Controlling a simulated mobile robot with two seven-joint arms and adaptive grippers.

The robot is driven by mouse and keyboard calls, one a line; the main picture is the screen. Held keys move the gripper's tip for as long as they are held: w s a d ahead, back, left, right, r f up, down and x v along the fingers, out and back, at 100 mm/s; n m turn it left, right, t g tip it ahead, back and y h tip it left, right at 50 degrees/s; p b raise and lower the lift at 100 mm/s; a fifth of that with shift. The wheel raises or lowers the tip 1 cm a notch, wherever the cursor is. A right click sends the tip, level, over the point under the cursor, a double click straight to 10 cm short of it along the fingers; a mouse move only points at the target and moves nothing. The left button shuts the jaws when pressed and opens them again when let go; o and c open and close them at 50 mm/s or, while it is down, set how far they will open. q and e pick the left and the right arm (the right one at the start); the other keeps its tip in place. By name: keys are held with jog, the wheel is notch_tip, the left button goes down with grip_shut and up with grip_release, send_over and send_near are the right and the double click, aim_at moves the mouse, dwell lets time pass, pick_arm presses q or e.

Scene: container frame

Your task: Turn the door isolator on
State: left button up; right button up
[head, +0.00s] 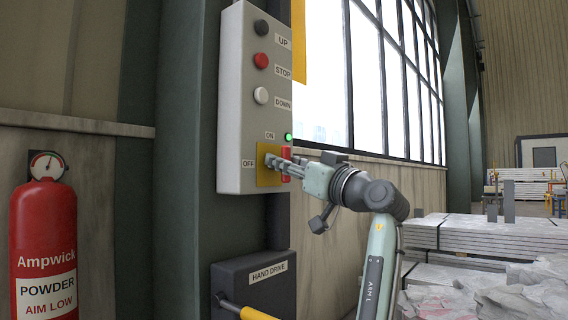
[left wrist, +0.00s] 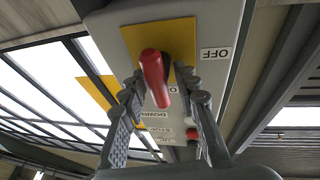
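The door isolator is a red handle (head: 286,152) on a yellow plate (head: 264,178), low on a grey control box (head: 232,100). ON is printed above the plate and OFF to its left. The handle appears upright, its end towards the ON side. A green lamp (head: 288,137) beside ON is lit. My left gripper (head: 279,163) is at the handle, partly covering it. In the left wrist view the red handle (left wrist: 153,75) lies between the two open fingers, with narrow gaps showing; contact cannot be told. My right gripper is not in view.
Black, red and white buttons for UP, STOP and DOWN sit above the isolator. A dark HAND DRIVE box (head: 252,290) with a yellow-ended bar is below. A fire extinguisher (head: 43,245) stands at left; stacked panels (head: 480,236) lie at right.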

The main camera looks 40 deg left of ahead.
pick_arm(q)
jog(key=shift+o, duration=0.9)
jog(key=v, duration=1.2)
